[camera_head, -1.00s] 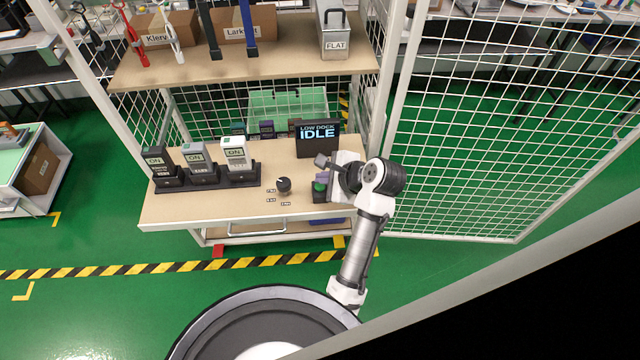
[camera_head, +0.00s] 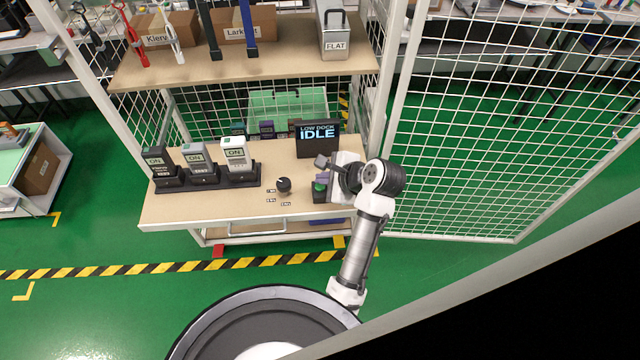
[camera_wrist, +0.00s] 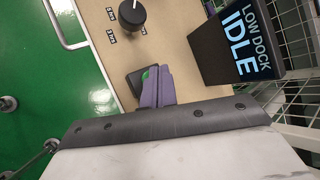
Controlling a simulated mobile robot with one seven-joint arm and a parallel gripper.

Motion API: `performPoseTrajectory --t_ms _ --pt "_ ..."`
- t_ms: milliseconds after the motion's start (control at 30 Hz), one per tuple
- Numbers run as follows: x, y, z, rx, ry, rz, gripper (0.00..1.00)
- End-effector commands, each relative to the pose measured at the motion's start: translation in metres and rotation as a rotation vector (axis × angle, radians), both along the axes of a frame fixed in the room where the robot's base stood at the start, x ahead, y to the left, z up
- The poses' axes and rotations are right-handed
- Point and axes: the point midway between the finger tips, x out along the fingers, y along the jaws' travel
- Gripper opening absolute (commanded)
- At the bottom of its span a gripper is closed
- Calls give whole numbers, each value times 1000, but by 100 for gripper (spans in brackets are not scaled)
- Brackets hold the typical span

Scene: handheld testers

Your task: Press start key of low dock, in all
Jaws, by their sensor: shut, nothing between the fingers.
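The low dock's screen (camera_head: 318,133) stands at the back right of the bench and reads "LOW DOCK IDLE"; it also shows in the wrist view (camera_wrist: 240,42). The green start key (camera_head: 320,187) sits on a small dark box near the bench's right front. In the wrist view the key (camera_wrist: 149,72) is mostly hidden behind my gripper's purple fingers. My gripper (camera_wrist: 155,74) is shut and empty, its tips over or at the key; I cannot tell whether they touch. Three handheld testers (camera_head: 236,154) stand upright in the black dock (camera_head: 206,185), each showing "ON".
A black knob (camera_head: 284,185) with small labels around it sits left of the key box. The shelf (camera_head: 290,65) above holds cartons and a case marked FLAT (camera_head: 334,38). A white mesh fence (camera_head: 490,140) stands to the right. The bench's front left is clear.

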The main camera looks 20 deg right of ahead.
Motion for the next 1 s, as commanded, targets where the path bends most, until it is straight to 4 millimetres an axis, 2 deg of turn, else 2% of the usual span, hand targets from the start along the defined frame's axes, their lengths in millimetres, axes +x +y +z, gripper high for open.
performPoseTrajectory --t_ms 1000 --pt "0 0 -12 0 2 1 0"
